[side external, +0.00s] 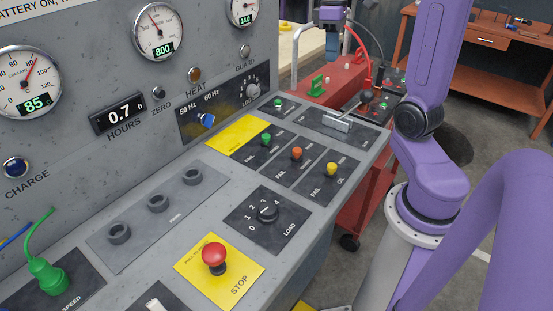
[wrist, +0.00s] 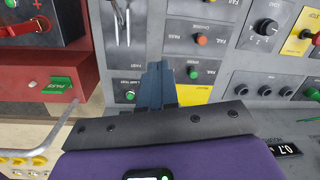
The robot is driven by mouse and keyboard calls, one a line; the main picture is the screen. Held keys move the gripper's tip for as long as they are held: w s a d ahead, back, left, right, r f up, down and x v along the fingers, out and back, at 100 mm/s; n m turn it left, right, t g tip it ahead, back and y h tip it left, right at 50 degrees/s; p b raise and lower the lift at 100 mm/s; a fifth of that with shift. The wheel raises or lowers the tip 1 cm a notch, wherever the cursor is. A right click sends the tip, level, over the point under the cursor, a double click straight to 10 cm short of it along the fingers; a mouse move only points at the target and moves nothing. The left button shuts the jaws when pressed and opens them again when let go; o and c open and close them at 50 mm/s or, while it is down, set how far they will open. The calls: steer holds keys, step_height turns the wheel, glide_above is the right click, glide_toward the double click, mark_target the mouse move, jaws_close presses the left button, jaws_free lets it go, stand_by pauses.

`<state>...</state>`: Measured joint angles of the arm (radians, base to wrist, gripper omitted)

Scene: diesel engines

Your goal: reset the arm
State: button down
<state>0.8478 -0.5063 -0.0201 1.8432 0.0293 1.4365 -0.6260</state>
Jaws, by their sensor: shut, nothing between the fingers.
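My gripper (side external: 332,52) is at the top centre of the side view, pointing down beyond the far end of the grey control panel (side external: 190,215). It appears above or near the red cart there; the exact height is hard to tell. In the wrist view my gripper (wrist: 160,68) has its blue-grey fingers together, with nothing between them. They hang over the panel close to a green push button (wrist: 193,73) and a yellow plate (wrist: 194,95). No contact with the panel is visible.
The panel carries a red stop button (side external: 214,254), a load knob (side external: 267,212), a metal lever (side external: 345,117) and coloured buttons. A red cart (side external: 320,90) with cables stands past its far end. An orange workbench (side external: 490,65) is at the back right.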

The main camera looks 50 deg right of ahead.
steer(key=s+a+f+n, duration=0.2)
steer(key=s+a, duration=0.1)
steer(key=a, duration=0.4)
steer(key=s+a+f+n+t, duration=0.1)
steer(key=s+a+f+n, duration=0.15)
steer(key=a, duration=0.45)
steer(key=s+a+f+n, duration=0.2)
steer(key=s+a, duration=0.1)
steer(key=a, duration=0.4)
steer(key=s+a+f+n, duration=0.2)
steer(key=s+f+n, duration=0.1)
steer(key=s, duration=0.6)
steer(key=shift+a+f, duration=0.35)
steer(key=shift+f, duration=0.05)
